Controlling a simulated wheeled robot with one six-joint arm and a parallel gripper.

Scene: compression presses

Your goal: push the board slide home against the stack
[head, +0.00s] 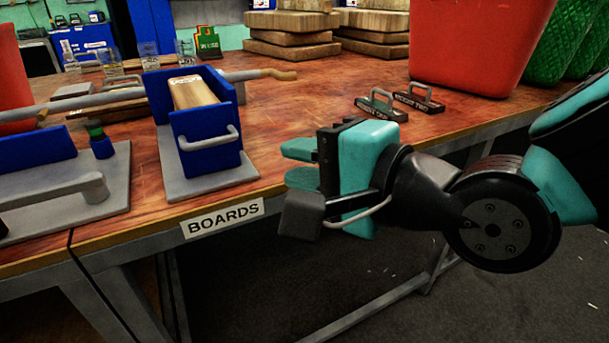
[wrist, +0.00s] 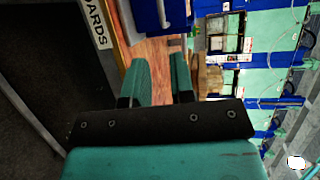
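The blue board press stands on a grey base (head: 210,183) behind the BOARDS label (head: 222,218), near the table's front edge. Its blue slide (head: 205,157) has a grey bar handle (head: 208,140) on the front. A stack of wooden boards (head: 193,92) lies between the blue walls. I cannot tell whether the slide touches the stack. My gripper (head: 292,163) is right of the press, apart from it, with its teal fingers pointing left. The wrist view shows its fingers (wrist: 158,78) apart with nothing between them; the blue slide (wrist: 146,14) and its handle (wrist: 163,14) are at the top.
A second blue press (head: 35,150) with a grey handle stands at left. A long grey lever (head: 255,75) crosses behind the boards. Two handled stamps (head: 400,102), a red bin (head: 475,45) and wood stacks (head: 290,35) stand farther back.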

